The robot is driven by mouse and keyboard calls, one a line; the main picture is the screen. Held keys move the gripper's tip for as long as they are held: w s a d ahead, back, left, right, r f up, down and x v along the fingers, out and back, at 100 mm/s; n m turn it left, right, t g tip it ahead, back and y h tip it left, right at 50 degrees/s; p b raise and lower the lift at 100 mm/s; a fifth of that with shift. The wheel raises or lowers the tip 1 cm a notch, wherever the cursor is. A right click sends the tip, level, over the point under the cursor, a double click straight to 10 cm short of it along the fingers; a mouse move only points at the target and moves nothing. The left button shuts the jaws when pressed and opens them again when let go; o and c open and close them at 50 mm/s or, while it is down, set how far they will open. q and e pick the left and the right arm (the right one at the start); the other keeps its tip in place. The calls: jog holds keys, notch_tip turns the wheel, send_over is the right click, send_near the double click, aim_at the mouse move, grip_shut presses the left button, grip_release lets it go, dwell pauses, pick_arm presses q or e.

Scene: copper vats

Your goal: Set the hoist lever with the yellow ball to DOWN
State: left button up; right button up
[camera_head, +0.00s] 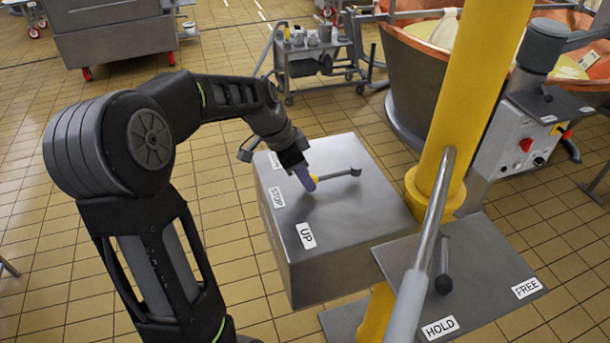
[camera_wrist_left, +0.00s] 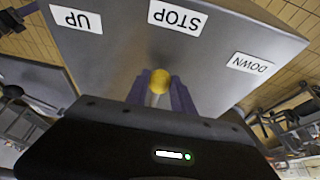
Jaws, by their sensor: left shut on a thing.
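The hoist lever (camera_head: 338,174) lies over the top of a grey metal box (camera_head: 345,235), its bar reaching left from a dark pivot. Its yellow ball (camera_wrist_left: 159,80) sits between the two purple fingers of my left gripper (camera_head: 309,184), which is shut on it. In the left wrist view the ball is in line with the STOP label (camera_wrist_left: 175,17). The UP label (camera_wrist_left: 76,19) is on one side and the DOWN label (camera_wrist_left: 251,64) on the other. In the head view my arm partly hides the far label. My right gripper is not in view.
A yellow post (camera_head: 460,100) stands right of the box. A HOLD/FREE plate (camera_head: 490,265) with a black-knobbed lever (camera_head: 444,265) is beside it. A long pale handle (camera_head: 425,245) crosses the front. A copper vat (camera_head: 415,75) and a trolley (camera_head: 320,60) stand behind.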

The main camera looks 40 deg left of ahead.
pick_arm(q)
grip_shut()
dwell(0.7)
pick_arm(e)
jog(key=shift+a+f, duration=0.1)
